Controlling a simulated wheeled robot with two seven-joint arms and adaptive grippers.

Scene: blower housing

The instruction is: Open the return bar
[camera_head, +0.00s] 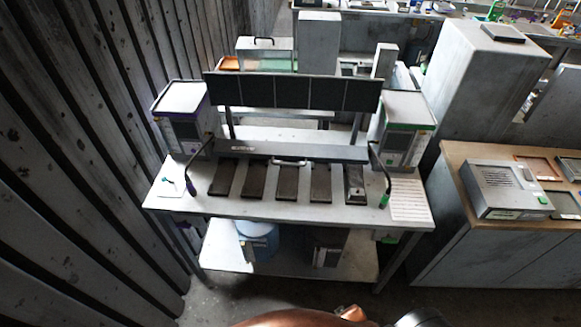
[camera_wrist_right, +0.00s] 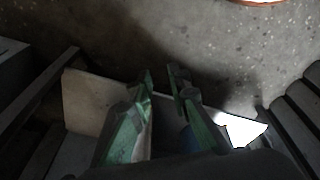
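A long grey bar (camera_head: 290,150) lies across the back of the workbench, between two boxy units. It appears lowered. A small label is on its left part, and a pale handle (camera_head: 290,162) shows at its front middle edge. I take this to be the return bar. My right gripper (camera_wrist_right: 161,82) shows in the right wrist view with its two green fingers apart and nothing between them. It points toward the floor and the bench's lower shelf, and it is away from the bar. My left gripper is not in view.
The workbench (camera_head: 285,208) holds several dark rectangular plates (camera_head: 288,182) in a row before the bar. A dark panel (camera_head: 290,92) stands above it. Two bent stalks rise at the bench sides. A wooden wall is close on the left; a counter (camera_head: 470,240) stands right.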

